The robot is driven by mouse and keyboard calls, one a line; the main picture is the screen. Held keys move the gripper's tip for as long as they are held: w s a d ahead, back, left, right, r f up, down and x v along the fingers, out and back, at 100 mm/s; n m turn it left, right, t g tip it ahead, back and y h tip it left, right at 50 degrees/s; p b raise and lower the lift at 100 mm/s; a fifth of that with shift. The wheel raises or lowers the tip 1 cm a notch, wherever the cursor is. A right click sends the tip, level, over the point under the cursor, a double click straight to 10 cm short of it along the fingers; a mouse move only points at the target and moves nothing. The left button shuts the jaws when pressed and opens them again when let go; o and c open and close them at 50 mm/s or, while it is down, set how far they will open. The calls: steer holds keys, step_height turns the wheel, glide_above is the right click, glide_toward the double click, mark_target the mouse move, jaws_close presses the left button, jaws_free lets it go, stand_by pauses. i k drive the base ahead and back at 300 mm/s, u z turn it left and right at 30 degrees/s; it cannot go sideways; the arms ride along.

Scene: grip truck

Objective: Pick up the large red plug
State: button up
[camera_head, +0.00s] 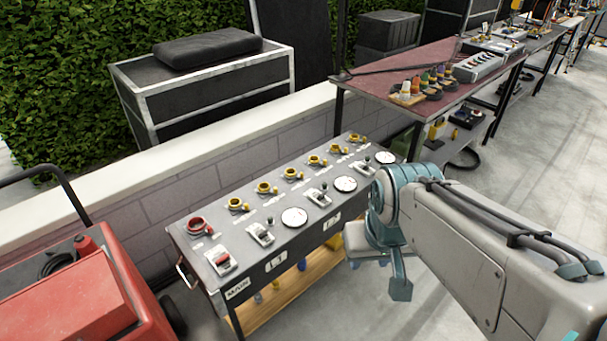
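A large red round fitting (197,226) sits at the left end of the back row on a dark control panel (262,252). It looks like a plug or socket; I cannot tell which. Several smaller yellow fittings (237,204) continue the row to the right. My gripper (399,289) hangs at the right of the panel, far from the red fitting and apart from it. Its fingers are small and partly hidden by my arm, so I cannot tell whether they are open.
The panel also carries switches and white round dials (294,217). A red machine (80,292) stands close on the left. A low wall (190,175) runs behind the panel. A reddish table (400,68) with small items stands at the back right. Floor is clear at right.

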mark_target(85, 245)
steer(key=u, duration=1.05)
steer(key=k, duration=0.2)
steer(key=u, duration=0.25)
steer(key=i, duration=0.3)
steer(key=u, duration=0.35)
